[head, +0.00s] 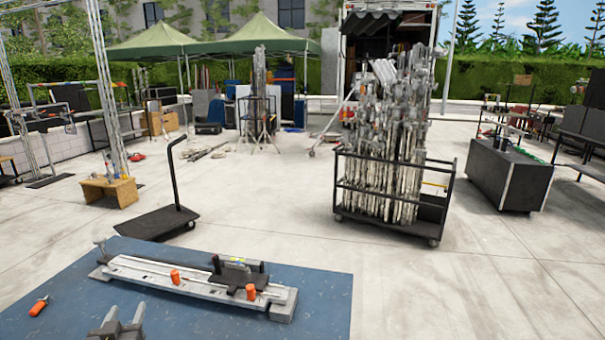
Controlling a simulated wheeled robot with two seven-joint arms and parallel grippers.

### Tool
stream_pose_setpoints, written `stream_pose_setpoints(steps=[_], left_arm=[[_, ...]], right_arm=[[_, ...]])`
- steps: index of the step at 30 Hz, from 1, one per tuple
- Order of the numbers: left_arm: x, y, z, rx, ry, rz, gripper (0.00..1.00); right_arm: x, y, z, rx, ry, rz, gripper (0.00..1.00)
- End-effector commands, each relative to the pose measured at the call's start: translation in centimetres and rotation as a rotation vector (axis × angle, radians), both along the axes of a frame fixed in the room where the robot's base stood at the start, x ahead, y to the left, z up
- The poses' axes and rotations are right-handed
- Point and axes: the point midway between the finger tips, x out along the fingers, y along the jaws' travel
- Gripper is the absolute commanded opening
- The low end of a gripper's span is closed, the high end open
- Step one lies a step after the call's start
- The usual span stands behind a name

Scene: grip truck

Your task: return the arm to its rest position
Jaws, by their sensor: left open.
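My left gripper (124,318) shows at the bottom edge of the head view, left of centre. Its two grey fingers stand apart with nothing between them. It is in front of the blue mat (325,300), near the left front end of a long grey rail-like piece of gear (195,286). I see no contact between them. Most of the left arm is outside the picture. My right gripper and right arm are not in view.
Orange-handled pliers (38,306) lie on the mat's left side. A black flat cart (157,222) stands behind the mat. A wheeled rack of metal stands (390,212) and a dark case (505,180) stand to the right. The concrete at front right is clear.

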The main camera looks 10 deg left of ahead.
Motion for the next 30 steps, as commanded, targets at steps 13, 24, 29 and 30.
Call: stream_pose_setpoints(steps=[13,24,29,30], left_arm=[[-4.4,-6.8,-7.5,-0.076,0.317,-0.084,0.49],[-15.2,-16.8,-14.8,-0.124,0.79,-0.25,0.49],[-20.1,-20.1,-16.0,-0.124,0.965,-0.325,0.49],[-21.2,-20.8,-16.2,-0.124,1.004,-0.341,0.49]], right_arm=[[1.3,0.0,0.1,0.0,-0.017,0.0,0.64],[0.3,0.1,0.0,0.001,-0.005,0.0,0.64],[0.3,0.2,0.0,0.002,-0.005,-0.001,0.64],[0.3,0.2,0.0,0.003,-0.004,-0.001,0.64]])
